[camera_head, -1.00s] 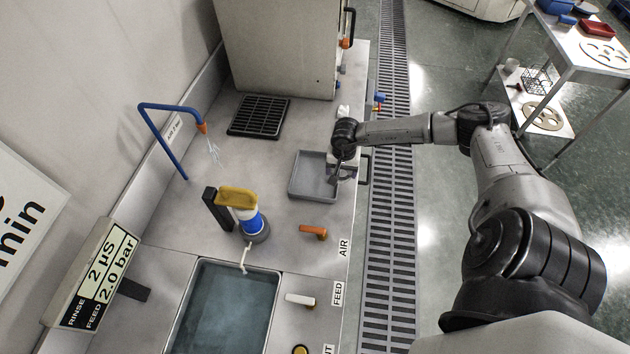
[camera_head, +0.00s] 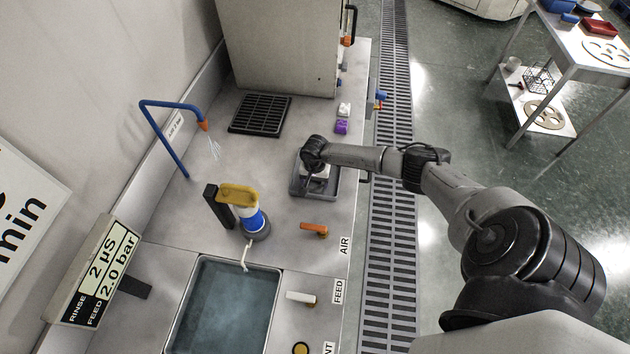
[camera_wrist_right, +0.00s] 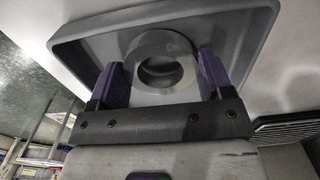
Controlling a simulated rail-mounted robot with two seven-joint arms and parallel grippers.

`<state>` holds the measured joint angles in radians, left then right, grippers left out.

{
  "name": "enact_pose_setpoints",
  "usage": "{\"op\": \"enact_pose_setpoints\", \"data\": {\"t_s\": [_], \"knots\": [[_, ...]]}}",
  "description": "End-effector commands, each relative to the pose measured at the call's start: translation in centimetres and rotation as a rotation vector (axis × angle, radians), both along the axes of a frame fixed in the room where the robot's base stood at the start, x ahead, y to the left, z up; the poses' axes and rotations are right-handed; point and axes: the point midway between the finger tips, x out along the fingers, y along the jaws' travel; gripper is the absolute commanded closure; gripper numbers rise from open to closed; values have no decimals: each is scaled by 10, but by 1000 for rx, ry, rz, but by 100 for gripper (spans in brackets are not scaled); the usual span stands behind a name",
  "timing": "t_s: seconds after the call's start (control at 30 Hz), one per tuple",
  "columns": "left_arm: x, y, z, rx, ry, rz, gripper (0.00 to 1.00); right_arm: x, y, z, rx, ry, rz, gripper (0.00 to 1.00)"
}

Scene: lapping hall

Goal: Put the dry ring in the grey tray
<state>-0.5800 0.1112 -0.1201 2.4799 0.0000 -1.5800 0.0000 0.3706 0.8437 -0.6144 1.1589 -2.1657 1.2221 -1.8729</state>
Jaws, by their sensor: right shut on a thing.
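The ring (camera_wrist_right: 160,65) is grey with a dark round hole. It sits between the two purple finger pads of my right gripper (camera_wrist_right: 160,82) in the right wrist view, and the gripper is shut on it. The grey tray (camera_wrist_right: 80,42) lies behind the ring, with its rim around it. In the head view the tray (camera_head: 328,192) sits on the bench, and my right gripper (camera_head: 316,174) is over it, pointing down. My wrist hides the ring there. I cannot tell whether the ring touches the tray floor. My left gripper is not in view.
An orange-handled AIR valve (camera_head: 314,229) is near the tray's front. A water basin (camera_head: 226,305) is nearer. A black grate (camera_head: 260,114) and a purple block (camera_head: 341,127) lie beyond the tray.

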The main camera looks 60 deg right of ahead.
Motion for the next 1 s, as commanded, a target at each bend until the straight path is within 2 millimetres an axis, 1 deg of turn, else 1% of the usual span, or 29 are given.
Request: {"op": "enact_pose_setpoints", "data": {"t_s": [0.1, 0.33, 0.47, 0.5, 0.73, 1.0], "knots": [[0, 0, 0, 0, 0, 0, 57, 1, 0, -4, 1, -2, -1, 61], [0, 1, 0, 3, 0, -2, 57, 0, 0, -4, 0, -2, 0, 61], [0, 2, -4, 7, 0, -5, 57, 0, 0, -7, 0, -2, 0, 61], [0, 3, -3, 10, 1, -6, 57, 0, 0, -6, -1, -1, 0, 24], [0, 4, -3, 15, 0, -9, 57, 0, 0, -6, 0, -1, 0, 2], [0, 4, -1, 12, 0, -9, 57, 0, 0, -5, 0, -1, 0, 1]]}}
